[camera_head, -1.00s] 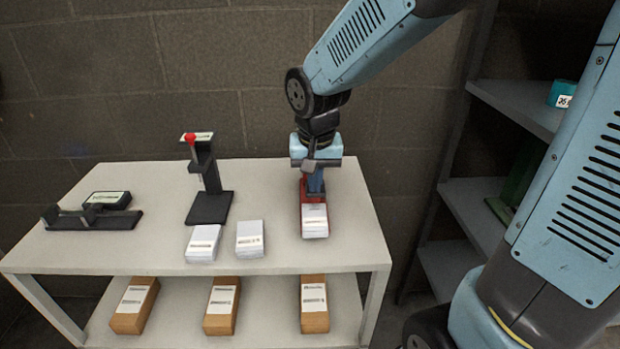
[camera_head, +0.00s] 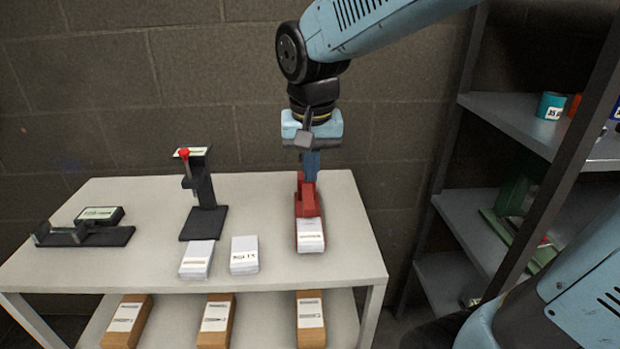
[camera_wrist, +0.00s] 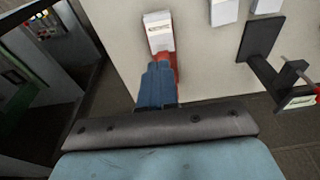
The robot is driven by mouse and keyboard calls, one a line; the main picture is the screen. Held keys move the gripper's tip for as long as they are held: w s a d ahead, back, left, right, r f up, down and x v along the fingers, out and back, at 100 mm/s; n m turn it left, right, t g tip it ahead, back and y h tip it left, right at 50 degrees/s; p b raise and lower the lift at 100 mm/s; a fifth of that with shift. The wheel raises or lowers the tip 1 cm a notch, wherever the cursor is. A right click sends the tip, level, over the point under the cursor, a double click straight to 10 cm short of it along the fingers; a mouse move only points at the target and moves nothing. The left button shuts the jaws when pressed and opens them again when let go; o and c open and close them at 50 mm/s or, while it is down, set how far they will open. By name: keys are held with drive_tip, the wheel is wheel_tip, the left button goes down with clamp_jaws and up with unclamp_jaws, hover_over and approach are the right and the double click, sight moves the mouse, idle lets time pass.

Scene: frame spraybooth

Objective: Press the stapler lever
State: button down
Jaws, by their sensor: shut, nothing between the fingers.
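The red stapler (camera_head: 308,203) stands on the right part of the white table (camera_head: 352,235), with a white paper stack (camera_head: 310,237) at its front end. In the wrist view the stapler (camera_wrist: 173,60) is partly hidden behind my fingers, and its paper stack (camera_wrist: 158,32) shows beyond them. My gripper (camera_head: 310,178) points down over the stapler's rear part, its blue fingers shut together and empty. The fingers (camera_wrist: 157,66) overlap the stapler in both views; I cannot tell whether they touch it.
Two white stacks (camera_head: 244,255) (camera_head: 196,259) lie left of the stapler. A black stand with a red knob (camera_head: 203,200) rises behind them. A low black device (camera_head: 90,227) is at far left. Brown boxes (camera_head: 216,322) sit on the lower shelf. A grey rack (camera_head: 480,205) stands right.

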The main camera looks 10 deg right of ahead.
drive_tip(key=shift+s+r, duration=0.6)
drive_tip(key=shift+r, duration=0.2)
drive_tip(key=shift+s+r, duration=0.6)
drive_tip(key=shift+r, duration=0.2)
drive_tip(key=s+d+t, duration=0.2)
drive_tip(key=d, duration=0.6)
drive_tip(key=s+d+t, duration=0.1)
drive_tip(key=s+d, duration=0.2)
drive_tip(key=d, duration=0.5)
drive_tip(key=shift+s+d+r+n+t, duration=0.2)
drive_tip(key=shift+r+n+t, duration=0.1)
drive_tip(key=shift+n+t, duration=0.1)
drive_tip(key=shift+a, duration=0.1)
